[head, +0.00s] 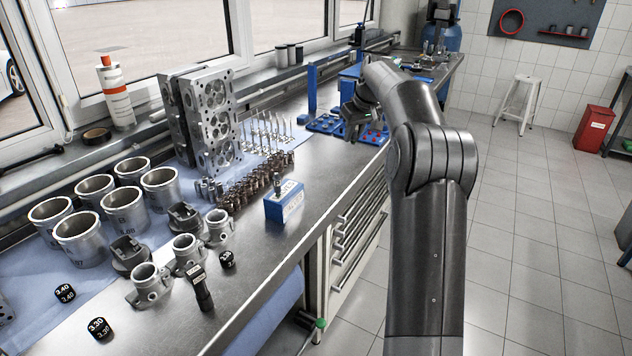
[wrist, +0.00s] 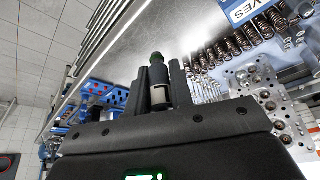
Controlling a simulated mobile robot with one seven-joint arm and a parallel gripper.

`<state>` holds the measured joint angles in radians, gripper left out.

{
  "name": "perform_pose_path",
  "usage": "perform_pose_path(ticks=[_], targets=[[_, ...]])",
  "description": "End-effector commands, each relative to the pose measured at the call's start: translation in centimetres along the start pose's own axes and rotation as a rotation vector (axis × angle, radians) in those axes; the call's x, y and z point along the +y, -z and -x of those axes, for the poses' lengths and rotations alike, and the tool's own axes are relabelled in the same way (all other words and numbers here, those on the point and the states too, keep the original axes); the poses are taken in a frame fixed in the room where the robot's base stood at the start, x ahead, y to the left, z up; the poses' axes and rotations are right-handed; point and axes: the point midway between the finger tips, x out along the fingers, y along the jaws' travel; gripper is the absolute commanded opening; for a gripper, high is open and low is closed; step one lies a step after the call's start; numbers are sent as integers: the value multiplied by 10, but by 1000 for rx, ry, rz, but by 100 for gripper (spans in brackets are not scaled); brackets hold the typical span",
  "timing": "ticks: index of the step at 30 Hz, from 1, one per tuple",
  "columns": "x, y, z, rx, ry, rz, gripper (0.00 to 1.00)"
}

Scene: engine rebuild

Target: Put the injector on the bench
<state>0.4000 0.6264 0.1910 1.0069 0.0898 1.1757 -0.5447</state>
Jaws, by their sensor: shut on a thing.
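My gripper (head: 352,122) is over the far part of the bench (head: 318,190), near the blue trays, at the end of my outstretched arm. In the wrist view my gripper (wrist: 160,85) is shut on the injector (wrist: 158,92), a small cylinder with a dark top, a green ring and a pale grey body. It sticks out between the two dark fingers. The grey metal bench top (wrist: 180,32) shows behind it. In the head view I cannot make out the injector, and the gap under my gripper is unclear.
Blue trays (head: 325,124) stand by my gripper. A blue labelled box (head: 284,203), valve springs (head: 262,182) and cylinder heads (head: 212,125) stand nearer. Cylinder liners (head: 126,212) and throttle-like housings fill the near left. Bare metal lies along the bench's front edge.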

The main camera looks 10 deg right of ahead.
Motion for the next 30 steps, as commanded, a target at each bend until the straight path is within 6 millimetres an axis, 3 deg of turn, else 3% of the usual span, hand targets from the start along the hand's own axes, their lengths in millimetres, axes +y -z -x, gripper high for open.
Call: perform_pose_path(ticks=[9, 15, 30], targets=[[-2, -25, -60, -3, 3, 0, 0], [-4, -34, -90, -1, 2, 3, 0], [-66, 13, -176, -1, 3, 5, 0]])
